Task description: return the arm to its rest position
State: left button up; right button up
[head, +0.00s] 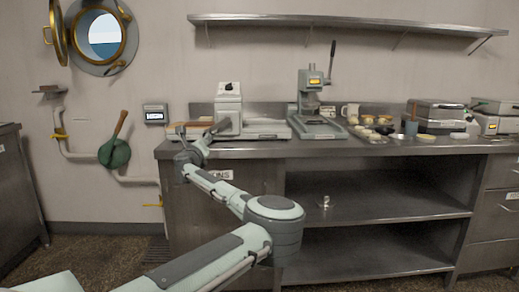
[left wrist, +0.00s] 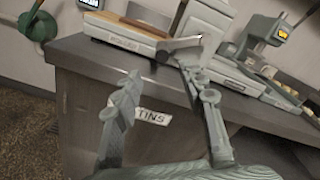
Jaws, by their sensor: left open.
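My left arm reaches in from the lower left of the head view, bends at a large elbow joint and runs back towards the counter. My left gripper (head: 200,131) is at the counter's left front edge, in front of a white machine (head: 229,104). In the left wrist view the gripper (left wrist: 157,68) has its two fingers spread wide with nothing between them. Whether a finger touches the counter I cannot tell. My right gripper is not in view.
The steel counter (head: 350,151) carries a lever press (head: 311,90), pastries (head: 375,128) and a waffle-iron-like appliance (head: 436,112). A flat scale with a wooden board (left wrist: 125,30) is close beyond the fingers. Open shelves (head: 375,198) lie below. The floor left of the counter is clear.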

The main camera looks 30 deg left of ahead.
pick_arm(q)
jog(key=s+f+m+g+h, duration=0.2)
jog(key=s+f+m, duration=0.4)
jog(key=f+m, duration=0.75)
jog(key=s+d+f+m+g+h, duration=0.2)
jog(key=s+d+f+m, duration=0.4)
jog(key=d+f+m, duration=0.55)
jog(key=s+d+f+m+g+h, duration=0.25)
jog(key=s+d+f+m, duration=0.35)
jog(key=d+f+m, duration=0.5)
jog(key=s+d+f+m+g, duration=0.1)
jog(key=s+d+f+m, duration=0.4)
jog(key=s, duration=0.2)
jog(key=s+d+f+m+g+h, duration=0.1)
jog(key=s+d+f+m+g, duration=0.1)
jog(key=s+d+f+m, duration=0.3)
jog(key=s+d+f+m+g+h, duration=0.1)
jog(key=s+d+f+m, duration=0.4)
jog(key=s, duration=0.6)
jog(key=shift+s+f+g, duration=0.25)
jog(key=shift+f+g, duration=0.4)
